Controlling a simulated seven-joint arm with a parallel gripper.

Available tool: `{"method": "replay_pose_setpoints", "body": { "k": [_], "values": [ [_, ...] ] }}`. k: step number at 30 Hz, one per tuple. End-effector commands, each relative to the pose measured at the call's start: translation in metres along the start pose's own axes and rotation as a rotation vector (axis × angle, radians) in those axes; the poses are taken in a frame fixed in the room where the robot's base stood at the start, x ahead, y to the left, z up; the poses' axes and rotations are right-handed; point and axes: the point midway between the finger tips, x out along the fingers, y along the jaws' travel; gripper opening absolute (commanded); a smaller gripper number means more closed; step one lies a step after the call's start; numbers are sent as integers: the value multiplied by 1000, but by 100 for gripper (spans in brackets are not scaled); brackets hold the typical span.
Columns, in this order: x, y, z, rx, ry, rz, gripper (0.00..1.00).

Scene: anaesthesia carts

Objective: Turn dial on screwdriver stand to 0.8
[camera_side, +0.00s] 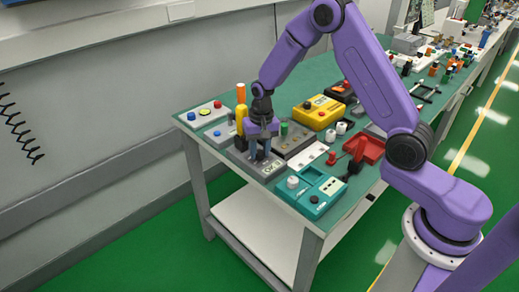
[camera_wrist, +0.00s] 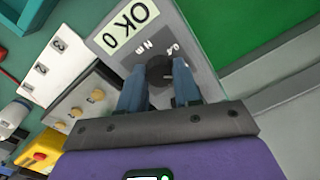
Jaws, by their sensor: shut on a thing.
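The screwdriver stand (camera_side: 247,161) is a grey box near the left front part of the green bench. In the wrist view the stand (camera_wrist: 196,37) has a pale label reading "OK 0" and the marking "Nm". Its dark round dial (camera_wrist: 158,69) sits between the two blue-grey fingers of my gripper (camera_wrist: 160,84), which are shut on it. A light pointer line shows on the dial; the value it points to cannot be read. In the side view my gripper (camera_side: 259,157) reaches down onto the stand and hides the dial.
A teal box (camera_side: 318,204) stands in front, right of the stand. A yellow case (camera_side: 317,112), a red tray (camera_side: 370,150) and a grey panel with coloured buttons (camera_side: 206,113) are nearby. In the wrist view, a panel with brass knobs (camera_wrist: 96,86) lies beside the stand.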

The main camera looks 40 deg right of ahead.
Motion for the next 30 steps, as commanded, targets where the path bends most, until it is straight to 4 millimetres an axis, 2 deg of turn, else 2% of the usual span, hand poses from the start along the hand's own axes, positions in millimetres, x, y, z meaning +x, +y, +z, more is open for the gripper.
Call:
{"method": "replay_pose_setpoints", "body": {
  "k": [8,9,11,23,26,30],
  "values": [
    [-1,0,0,-1,1,-1,3],
    [-1,0,0,-1,1,-1,39],
    [-1,0,0,-1,1,-1,58],
    [-6,0,0,-1,1,-1,58],
    [-17,-1,-1,-2,4,-2,58],
    [-43,-1,-1,-2,6,-3,58]
  ]
}}
